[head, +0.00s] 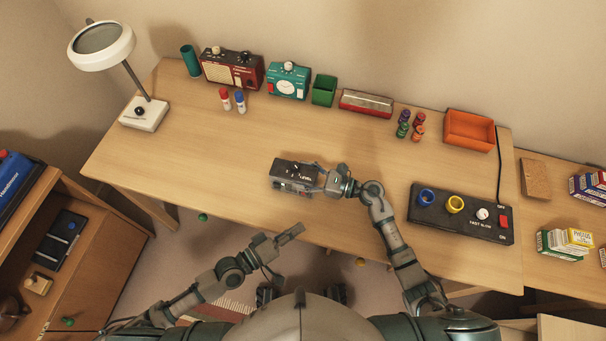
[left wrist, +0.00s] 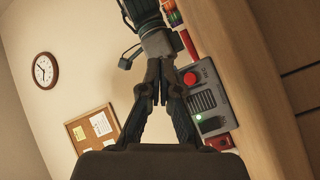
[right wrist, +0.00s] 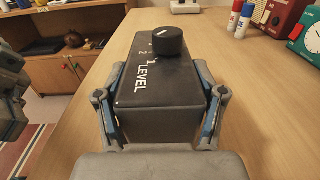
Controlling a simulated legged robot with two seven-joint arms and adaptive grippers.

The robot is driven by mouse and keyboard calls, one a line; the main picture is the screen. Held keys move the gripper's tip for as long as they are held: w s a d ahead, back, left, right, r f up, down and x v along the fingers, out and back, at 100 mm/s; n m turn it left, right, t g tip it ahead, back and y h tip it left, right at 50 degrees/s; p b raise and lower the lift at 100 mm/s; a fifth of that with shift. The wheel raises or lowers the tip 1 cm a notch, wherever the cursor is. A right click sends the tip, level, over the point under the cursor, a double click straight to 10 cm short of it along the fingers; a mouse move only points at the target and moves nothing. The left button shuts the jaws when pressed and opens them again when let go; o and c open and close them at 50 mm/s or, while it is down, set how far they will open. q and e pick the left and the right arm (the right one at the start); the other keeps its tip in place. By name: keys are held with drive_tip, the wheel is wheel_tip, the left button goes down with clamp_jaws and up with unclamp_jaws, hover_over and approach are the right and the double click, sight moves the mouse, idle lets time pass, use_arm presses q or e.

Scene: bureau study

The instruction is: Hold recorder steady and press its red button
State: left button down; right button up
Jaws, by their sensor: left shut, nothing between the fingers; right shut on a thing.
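The recorder (head: 290,172) is a dark box with a grey front, on or just above the desk near its front edge; which I cannot tell. Its top with a black knob and "LEVEL" shows in the right wrist view (right wrist: 160,75). My right gripper (head: 322,180) is shut on the recorder, one finger on each side. In the left wrist view the recorder's front has a red button (left wrist: 190,78), a speaker grille and a lit green lamp (left wrist: 198,117). My left gripper (head: 300,229) is shut and empty, in front of the desk edge, apart from the recorder.
The desk (head: 190,150) is clear around the recorder. A control box (head: 460,214) with coloured knobs stands to the right. Radios, small bottles and an orange tray (head: 469,131) line the back. A lamp (head: 145,112) stands at the left.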

sight(305, 194)
drive_tip(key=shift+f, duration=0.1)
use_arm(q)
drive_tip(key=m, duration=0.2)
drive_tip(key=f+m+g+y, duration=0.1)
drive_tip(key=m, duration=0.1)
drive_tip(key=a+m+g+y, duration=0.1)
drive_tip(key=m, duration=0.2)
drive_tip(key=shift+w+f, duration=0.2)
drive_tip(key=shift+f, duration=0.15)
drive_tip(key=shift+w, duration=0.3)
drive_tip(key=shift+w+d, duration=0.4)
drive_tip(key=shift+w, duration=0.85)
drive_tip(key=shift+w+d, duration=0.45)
drive_tip(key=shift+w, duration=0.85)
drive_tip(key=shift+w+d, duration=0.4)
drive_tip(key=shift+w, duration=0.85)
drive_tip(key=shift+w, duration=0.1)
